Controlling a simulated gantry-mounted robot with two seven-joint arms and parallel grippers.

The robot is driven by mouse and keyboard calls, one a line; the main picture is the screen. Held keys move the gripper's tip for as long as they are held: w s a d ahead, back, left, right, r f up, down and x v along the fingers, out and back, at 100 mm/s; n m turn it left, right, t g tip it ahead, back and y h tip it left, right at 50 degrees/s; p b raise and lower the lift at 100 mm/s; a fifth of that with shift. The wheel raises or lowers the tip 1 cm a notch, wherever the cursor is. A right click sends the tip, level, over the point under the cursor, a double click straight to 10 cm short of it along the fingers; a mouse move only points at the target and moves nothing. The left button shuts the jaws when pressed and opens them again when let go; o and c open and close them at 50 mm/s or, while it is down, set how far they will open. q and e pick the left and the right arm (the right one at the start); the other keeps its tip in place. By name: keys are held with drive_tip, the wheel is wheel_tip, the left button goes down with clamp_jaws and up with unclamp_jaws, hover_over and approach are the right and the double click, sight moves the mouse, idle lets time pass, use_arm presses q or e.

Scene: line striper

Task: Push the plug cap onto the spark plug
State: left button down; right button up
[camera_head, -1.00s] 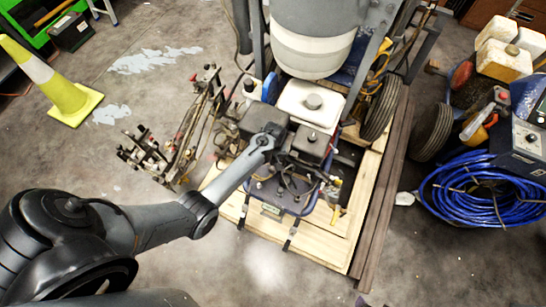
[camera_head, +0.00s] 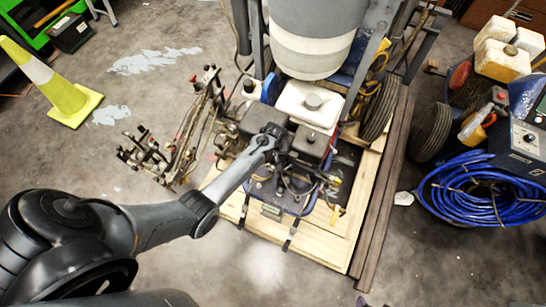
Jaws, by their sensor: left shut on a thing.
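My left arm reaches in from the lower left. Its gripper (camera_head: 273,135) is at the engine of the line striper, between the dark engine cover (camera_head: 241,121) and the dark box (camera_head: 311,143), just in front of the white fuel tank (camera_head: 309,104). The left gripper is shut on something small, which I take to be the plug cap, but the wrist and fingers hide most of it. The spark plug cannot be made out. My right gripper is not in view.
The striper stands on a wooden pallet (camera_head: 322,247) with dark beams (camera_head: 381,210) along its right side. A valve and hose assembly (camera_head: 158,158) juts out left. A yellow cone (camera_head: 65,95) stands far left. A coil of blue hose (camera_head: 478,190) lies right. The front floor is clear.

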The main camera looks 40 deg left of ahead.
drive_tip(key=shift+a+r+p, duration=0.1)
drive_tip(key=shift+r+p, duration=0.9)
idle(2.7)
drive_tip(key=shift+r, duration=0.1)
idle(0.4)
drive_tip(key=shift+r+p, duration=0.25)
drive_tip(key=shift+p, duration=0.1)
idle(0.6)
idle(0.6)
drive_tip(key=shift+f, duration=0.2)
idle(0.5)
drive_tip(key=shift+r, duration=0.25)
idle(0.6)
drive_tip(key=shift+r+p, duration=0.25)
drive_tip(key=shift+p, duration=0.05)
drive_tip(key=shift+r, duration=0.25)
